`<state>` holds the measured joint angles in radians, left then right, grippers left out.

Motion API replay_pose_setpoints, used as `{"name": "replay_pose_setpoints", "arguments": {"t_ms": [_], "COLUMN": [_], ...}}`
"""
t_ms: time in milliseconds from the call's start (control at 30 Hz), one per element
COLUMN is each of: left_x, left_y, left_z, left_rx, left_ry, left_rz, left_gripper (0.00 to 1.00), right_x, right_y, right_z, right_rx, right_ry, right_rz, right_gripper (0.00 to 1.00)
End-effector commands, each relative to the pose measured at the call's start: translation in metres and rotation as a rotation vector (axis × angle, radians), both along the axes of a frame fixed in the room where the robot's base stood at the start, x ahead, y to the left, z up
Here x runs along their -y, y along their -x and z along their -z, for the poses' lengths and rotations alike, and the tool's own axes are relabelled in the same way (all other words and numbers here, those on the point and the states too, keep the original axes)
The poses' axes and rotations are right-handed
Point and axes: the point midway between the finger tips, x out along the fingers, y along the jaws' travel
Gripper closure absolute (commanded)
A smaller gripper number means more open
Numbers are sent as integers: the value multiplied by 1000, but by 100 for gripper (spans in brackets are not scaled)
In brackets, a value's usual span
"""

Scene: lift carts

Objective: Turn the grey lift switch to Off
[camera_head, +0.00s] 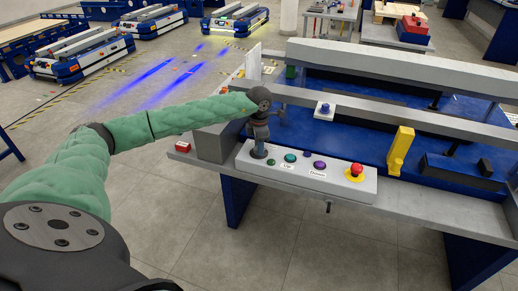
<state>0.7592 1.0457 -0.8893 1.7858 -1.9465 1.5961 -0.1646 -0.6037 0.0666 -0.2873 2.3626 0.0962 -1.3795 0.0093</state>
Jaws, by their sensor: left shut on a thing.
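A light grey control panel (335,181) sits on the near edge of the grey and blue lift table. It carries a teal button (290,158) labelled Up, a purple button (319,166) labelled Down and a red emergency stop (355,170) on yellow. My left gripper (259,150) points down at the panel's left end, shut on the lift switch. The switch is mostly hidden by the fingers, so I cannot tell its position. My left arm reaches in from the left in a green sleeve. My right gripper is out of view.
A yellow bracket (400,150) stands on the table right of the panel. A small red box (183,147) sits at the table's left corner. Blue and white carts (85,53) stand at the back left. The floor left of the table is clear.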

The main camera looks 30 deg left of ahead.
Motion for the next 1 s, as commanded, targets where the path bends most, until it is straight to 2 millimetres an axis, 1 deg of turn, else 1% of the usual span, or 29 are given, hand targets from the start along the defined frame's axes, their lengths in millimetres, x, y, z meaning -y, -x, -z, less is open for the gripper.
{"name": "replay_pose_setpoints", "arguments": {"t_ms": [33,100,333,867,900,1000], "left_x": [-1,-1,-1,-1,-1,-1], "left_y": [-1,-1,-1,-1,-1,-1], "left_z": [0,0,-1,-2,-2,-2], "left_rx": [4,4,3,3,4,3], "left_ry": [0,0,0,0,1,0], "left_rz": [-28,-64,-141,-166,-165,-165], "left_gripper": [87,87,87,87,60,43], "right_x": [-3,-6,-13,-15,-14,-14], "right_y": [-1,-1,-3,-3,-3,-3], "right_z": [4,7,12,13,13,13], "right_rx": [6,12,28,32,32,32], "right_ry": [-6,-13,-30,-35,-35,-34], "right_rz": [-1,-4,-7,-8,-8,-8], "right_gripper": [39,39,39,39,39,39]}}
